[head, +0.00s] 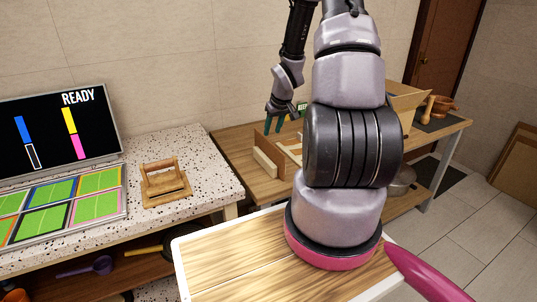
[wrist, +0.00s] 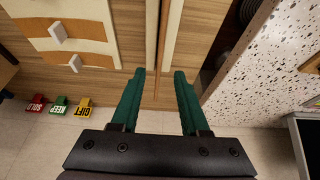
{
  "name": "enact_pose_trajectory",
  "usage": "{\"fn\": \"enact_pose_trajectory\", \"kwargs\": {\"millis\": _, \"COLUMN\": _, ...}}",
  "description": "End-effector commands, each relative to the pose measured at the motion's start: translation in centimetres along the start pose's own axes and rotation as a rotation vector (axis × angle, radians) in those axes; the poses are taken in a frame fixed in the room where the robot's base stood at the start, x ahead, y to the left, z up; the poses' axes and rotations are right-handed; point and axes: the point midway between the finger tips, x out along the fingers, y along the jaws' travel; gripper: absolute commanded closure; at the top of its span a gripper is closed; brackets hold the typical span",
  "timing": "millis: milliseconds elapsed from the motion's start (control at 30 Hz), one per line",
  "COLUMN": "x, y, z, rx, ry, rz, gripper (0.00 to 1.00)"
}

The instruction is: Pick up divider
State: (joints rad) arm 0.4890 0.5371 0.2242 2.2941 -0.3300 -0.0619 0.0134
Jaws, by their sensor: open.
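A brown wooden board, which looks like the divider (head: 268,150), stands upright near the left end of the far wooden table. In the wrist view the divider (wrist: 163,42) shows nearly edge-on as a thin brown strip ahead of the fingertips. My gripper (head: 274,125) is above the divider in the head view, with its green fingers pointing down. In the wrist view my gripper (wrist: 159,74) is open, with nothing visibly held and one finger on each side of the strip's line. I cannot tell how far the fingertips are from its top edge.
Pale wooden pieces with white knobs (wrist: 58,32) lie beside the divider. Red, green and yellow tags (wrist: 60,104) stand near the wall. A speckled counter (head: 205,160) holds a screen (head: 60,130) and a wooden handled holder (head: 164,185). My arm hides part of the table.

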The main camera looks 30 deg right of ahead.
Motion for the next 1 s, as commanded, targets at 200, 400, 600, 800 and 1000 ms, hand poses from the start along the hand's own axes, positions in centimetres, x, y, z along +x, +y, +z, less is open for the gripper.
{"fn": "enact_pose_trajectory", "kwargs": {"millis": 200, "x": 3.7, "y": -0.1, "z": 0.1, "rx": -0.003, "ry": -0.003, "rz": -0.003, "gripper": 0.55}}
{"fn": "enact_pose_trajectory", "kwargs": {"millis": 400, "x": 5.3, "y": 0.0, "z": 0.1, "rx": -0.001, "ry": -0.002, "rz": -0.001, "gripper": 0.55}}
{"fn": "enact_pose_trajectory", "kwargs": {"millis": 600, "x": 8.0, "y": 0.0, "z": 0.5, "rx": -0.002, "ry": -0.004, "rz": -0.002, "gripper": 0.55}}
{"fn": "enact_pose_trajectory", "kwargs": {"millis": 800, "x": 10.1, "y": 0.1, "z": 0.4, "rx": -0.001, "ry": -0.002, "rz": -0.001, "gripper": 0.55}}
{"fn": "enact_pose_trajectory", "kwargs": {"millis": 1000, "x": 10.3, "y": 0.1, "z": 0.4, "rx": -0.001, "ry": -0.001, "rz": -0.001, "gripper": 0.55}}
